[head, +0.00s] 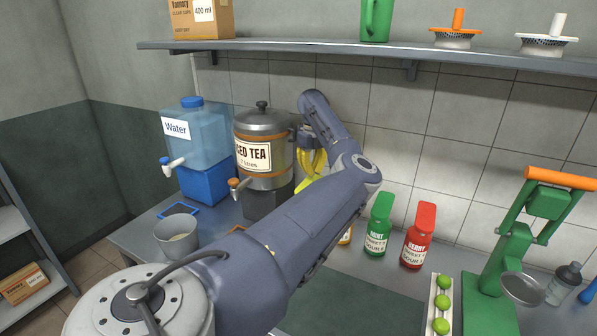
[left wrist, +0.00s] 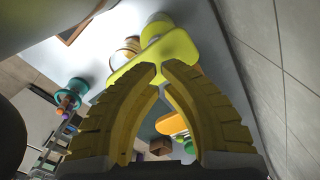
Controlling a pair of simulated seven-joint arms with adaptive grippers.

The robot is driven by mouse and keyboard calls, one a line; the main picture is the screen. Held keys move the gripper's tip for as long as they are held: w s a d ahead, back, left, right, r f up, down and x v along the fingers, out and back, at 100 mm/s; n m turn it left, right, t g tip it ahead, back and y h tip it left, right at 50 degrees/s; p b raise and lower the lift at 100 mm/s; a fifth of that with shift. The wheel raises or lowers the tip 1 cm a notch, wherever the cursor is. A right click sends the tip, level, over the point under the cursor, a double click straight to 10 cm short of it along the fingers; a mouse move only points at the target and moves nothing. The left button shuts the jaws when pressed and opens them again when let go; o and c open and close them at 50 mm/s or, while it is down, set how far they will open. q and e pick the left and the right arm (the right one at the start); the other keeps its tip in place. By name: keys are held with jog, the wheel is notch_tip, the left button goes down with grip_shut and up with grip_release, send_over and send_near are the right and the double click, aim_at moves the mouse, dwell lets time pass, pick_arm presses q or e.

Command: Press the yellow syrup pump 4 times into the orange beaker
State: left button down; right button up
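The yellow syrup pump's broad flat head (left wrist: 172,48) lies just beyond the fingertips in the left wrist view. In the head view a yellow piece (head: 303,186) shows below my left gripper (head: 313,163), mostly hidden by my arm. The gripper also shows in the left wrist view (left wrist: 160,72), its yellow fingers brought nearly together at the tips with nothing between them. I cannot tell whether the tips touch the pump head. I cannot make out the orange beaker for certain; slivers of orange (head: 268,251) show at the edge of my arm. My right gripper is out of view.
The iced tea dispenser (head: 265,135) stands close left of my gripper, with the water dispenser (head: 196,135) beyond it. Green (head: 379,222) and red (head: 419,236) bottles stand to the right, then a green press (head: 510,250). A shelf (head: 350,50) runs above.

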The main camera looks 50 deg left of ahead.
aim_at(312, 180)
pick_arm(q)
jog(key=shift+f, duration=1.4)
jog(key=shift+f, duration=1.65)
jog(key=shift+r, duration=3.1)
jog(key=shift+f, duration=0.4)
